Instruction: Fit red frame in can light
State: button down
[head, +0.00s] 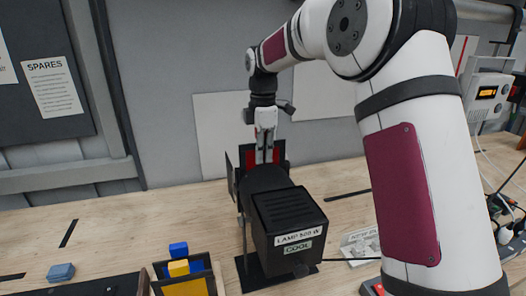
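The can light (290,226) is a black lamp on a stand on the bench, labelled "LAMP 500 W" and "COOL", its back towards me. The red frame (278,151) is upright at the lamp's far, front end. Red shows on both sides of my gripper's fingers, and its lower part is hidden behind the lamp body. My gripper (265,158) points down over the far end of the lamp, in front of the red. Its fingers are close together with a narrow gap. Whether they grip the frame, and whether the frame sits in the lamp's holder, I cannot tell.
A black flap (231,174) stands at the lamp's left front. A box with yellow and blue pieces (184,284) and a blue block (61,272) are at lower left. Cables and a device (488,95) are at right.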

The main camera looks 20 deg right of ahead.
jog(key=shift+f, duration=0.2)
jog(key=c, duration=1.7)
grip_release()
jog(key=shift+r, duration=0.1)
